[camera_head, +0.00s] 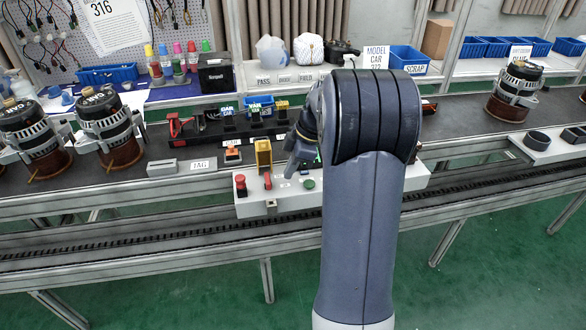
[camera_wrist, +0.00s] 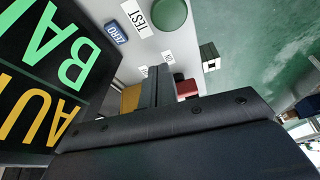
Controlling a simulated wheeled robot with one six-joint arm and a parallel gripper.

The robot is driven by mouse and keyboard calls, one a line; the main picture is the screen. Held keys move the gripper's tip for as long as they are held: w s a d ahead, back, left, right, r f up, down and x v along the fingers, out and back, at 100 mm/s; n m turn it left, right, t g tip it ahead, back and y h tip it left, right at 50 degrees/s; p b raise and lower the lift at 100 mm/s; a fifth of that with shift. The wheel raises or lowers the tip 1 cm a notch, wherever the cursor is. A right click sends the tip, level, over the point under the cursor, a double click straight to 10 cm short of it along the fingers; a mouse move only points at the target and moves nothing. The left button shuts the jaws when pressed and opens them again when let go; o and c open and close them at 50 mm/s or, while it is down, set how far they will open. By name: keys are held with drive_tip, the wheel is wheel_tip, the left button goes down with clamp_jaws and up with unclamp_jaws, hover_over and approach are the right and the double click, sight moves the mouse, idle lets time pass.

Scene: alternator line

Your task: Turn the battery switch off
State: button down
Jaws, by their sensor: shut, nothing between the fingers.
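A white control box (camera_head: 350,187) stands at the front edge of the bench. On its left are a red mushroom button (camera_head: 240,184) and a red lever (camera_head: 267,181) below a yellow bracket (camera_head: 263,154); I cannot tell for sure which is the battery switch. My gripper (camera_head: 291,172) is just right of the lever, partly behind my arm. In the wrist view my gripper (camera_wrist: 160,85) is shut and empty, pointing at the box. A red part (camera_wrist: 186,88) and the yellow bracket (camera_wrist: 131,98) show beside the fingers, partly hidden; contact cannot be told.
A green button (camera_head: 309,184) is right of my gripper; it also shows in the wrist view (camera_wrist: 168,14) near a TEST label (camera_wrist: 136,17). A lettered display (camera_wrist: 50,70) is close beside the gripper. Alternators (camera_head: 107,125) stand on the bench at left.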

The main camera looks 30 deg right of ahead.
drive_tip(key=p+v, duration=0.1)
drive_tip(key=v, duration=0.9)
drive_tip(key=shift+w+d+p, duration=0.25)
drive_tip(key=shift+d+p, duration=0.05)
drive_tip(key=shift+d, duration=0.05)
